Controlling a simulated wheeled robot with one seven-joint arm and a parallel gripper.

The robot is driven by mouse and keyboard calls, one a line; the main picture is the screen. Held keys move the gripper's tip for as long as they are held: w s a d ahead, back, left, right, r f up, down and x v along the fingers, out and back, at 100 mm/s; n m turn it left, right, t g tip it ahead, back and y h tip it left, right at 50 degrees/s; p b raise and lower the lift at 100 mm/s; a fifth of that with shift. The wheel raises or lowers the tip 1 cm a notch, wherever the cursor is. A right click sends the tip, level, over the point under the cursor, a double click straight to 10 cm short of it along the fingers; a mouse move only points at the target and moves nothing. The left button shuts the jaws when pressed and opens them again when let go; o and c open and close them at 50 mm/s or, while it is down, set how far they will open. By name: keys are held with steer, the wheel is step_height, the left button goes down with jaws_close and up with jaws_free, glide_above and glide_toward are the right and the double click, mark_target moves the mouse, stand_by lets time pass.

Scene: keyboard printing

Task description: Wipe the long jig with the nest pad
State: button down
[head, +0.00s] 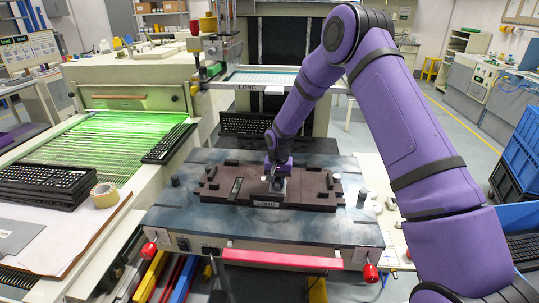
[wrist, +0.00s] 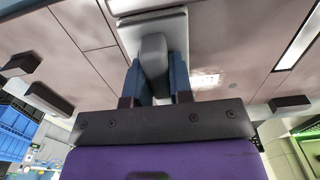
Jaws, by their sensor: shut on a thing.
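The long jig (head: 318,192) is a flat dark brown plate with raised blocks, lying on the machine bed, with a "LONG" label (head: 267,205) at its front edge. In the wrist view the jig surface (wrist: 225,45) fills the upper part. My gripper (head: 276,178) is over the middle of the jig, pointing down. In the wrist view its two fingers (wrist: 156,82) are shut on the grey handle of the nest pad (wrist: 125,35), a pale plate. The pad is at the jig surface; I cannot tell whether it touches. My fingers partly hide it.
Dark posts (head: 361,198) stand on the bed (head: 180,222) beside the jig. A pink-red bar (head: 282,259) runs along the front. Keyboards (head: 45,180) and a tape roll (head: 104,195) lie at left. A "LONG" framed screen (head: 262,78) is behind. Blue crates (head: 520,150) stand at right.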

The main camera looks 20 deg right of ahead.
steer(key=shift+w+d+r, duration=0.1)
steer(key=shift+w+r, duration=0.1)
steer(key=shift+r, duration=0.8)
steer(key=shift+s+r, duration=0.1)
steer(key=shift+r, duration=2.9)
